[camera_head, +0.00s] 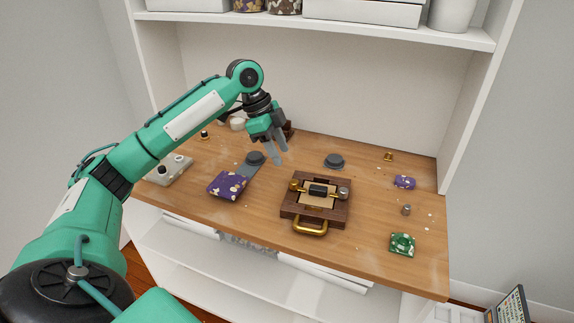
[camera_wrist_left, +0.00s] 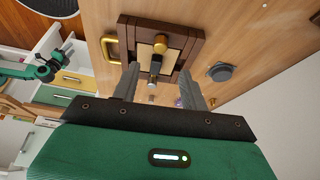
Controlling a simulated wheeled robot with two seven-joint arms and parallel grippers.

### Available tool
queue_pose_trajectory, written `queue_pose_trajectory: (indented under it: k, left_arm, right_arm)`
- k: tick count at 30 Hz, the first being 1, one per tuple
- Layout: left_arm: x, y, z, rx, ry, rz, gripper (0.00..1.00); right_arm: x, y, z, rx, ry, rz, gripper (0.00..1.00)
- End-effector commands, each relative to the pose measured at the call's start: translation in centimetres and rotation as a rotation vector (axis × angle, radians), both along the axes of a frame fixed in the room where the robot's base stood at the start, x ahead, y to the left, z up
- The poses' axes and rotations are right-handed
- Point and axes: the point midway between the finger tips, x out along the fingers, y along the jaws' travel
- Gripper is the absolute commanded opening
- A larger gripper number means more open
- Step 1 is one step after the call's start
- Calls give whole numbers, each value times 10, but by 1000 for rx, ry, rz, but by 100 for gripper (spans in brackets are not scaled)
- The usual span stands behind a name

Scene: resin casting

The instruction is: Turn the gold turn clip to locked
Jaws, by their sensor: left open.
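The gold turn clip (camera_head: 294,186) is a small gold knob on the left side of a dark wooden frame (camera_head: 287,210) in the head view. In the left wrist view the gold clip (camera_wrist_left: 161,42) is at the top of the frame. A silver knob (camera_head: 343,193) sits on the frame's opposite side, with a black roller-like piece (camera_head: 318,190) between them. A gold handle (camera_head: 310,230) is at the frame's front. My left gripper (camera_head: 281,156) is open and empty, above and behind the frame, apart from the clip.
A purple patterned pouch (camera_head: 227,185) lies left of the frame. A grey round piece (camera_head: 334,161) stands behind it. A green patterned item (camera_head: 402,244) and a small grey piece (camera_head: 406,210) are to the right. A shelf (camera_head: 320,28) overhangs the bench's back.

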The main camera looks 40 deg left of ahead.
Motion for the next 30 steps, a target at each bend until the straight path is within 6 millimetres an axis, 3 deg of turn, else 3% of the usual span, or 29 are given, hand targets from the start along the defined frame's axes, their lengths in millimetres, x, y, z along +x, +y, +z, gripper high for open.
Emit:
queue_pose_trajectory:
  k: [3,9,30]
  left_arm:
    - [-3,9,22,0,-3,2,44]
    - [-6,15,40,-1,-1,0,44]
    - [-6,17,42,0,-1,0,44]
  right_arm:
    - [1,0,-4,-1,3,0,43]
    - [-1,0,-11,-1,11,0,43]
    - [0,3,-10,2,10,1,43]
